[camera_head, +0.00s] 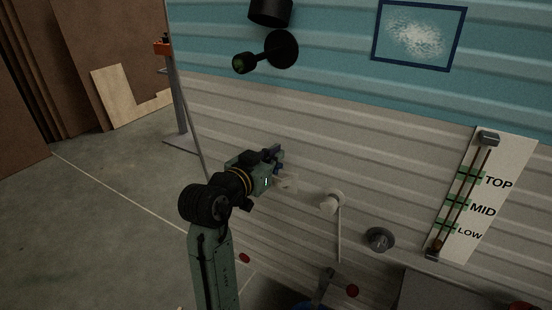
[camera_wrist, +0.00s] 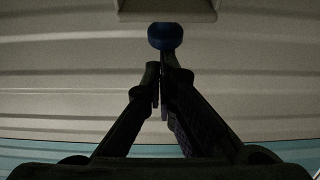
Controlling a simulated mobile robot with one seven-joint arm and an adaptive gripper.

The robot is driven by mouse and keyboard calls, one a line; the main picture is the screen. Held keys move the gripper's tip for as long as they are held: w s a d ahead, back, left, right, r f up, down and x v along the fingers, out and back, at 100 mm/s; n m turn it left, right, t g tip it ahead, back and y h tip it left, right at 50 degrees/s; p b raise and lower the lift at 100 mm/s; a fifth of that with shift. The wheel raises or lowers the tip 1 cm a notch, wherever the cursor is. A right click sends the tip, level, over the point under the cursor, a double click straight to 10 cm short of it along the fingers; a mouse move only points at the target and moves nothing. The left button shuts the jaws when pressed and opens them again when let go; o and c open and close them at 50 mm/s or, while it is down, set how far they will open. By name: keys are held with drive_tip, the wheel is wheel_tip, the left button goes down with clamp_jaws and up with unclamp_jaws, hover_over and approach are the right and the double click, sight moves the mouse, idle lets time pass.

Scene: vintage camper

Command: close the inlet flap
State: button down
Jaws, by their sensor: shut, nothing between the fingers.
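My gripper (camera_head: 276,155) is close to the ribbed camper wall, with its fingers together and empty. In the wrist view, my gripper (camera_wrist: 159,80) points at a blue rounded piece (camera_wrist: 165,37), which lies just past the fingertips. I cannot tell whether they touch. Beyond the blue piece is the edge of a pale box-like fitting (camera_wrist: 167,10), cut off by the frame. In the head view, a pale fitting (camera_head: 289,185) on the wall shows just below my gripper, partly hidden by it. I cannot make out clearly which part is the flap or how far it stands open.
To the right on the wall are a white round fitting (camera_head: 331,203) with a thin rod hanging down, a grey round fitting (camera_head: 379,239) and a TOP/MID/LOW gauge panel (camera_head: 480,195). A black lamp-like fixture (camera_head: 280,49) juts out above. Open floor (camera_head: 110,220) lies left.

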drive_tip(key=shift+s+f+b, duration=0.15)
drive_tip(key=shift+f+b, duration=0.1)
drive_tip(key=shift+b, duration=0.4)
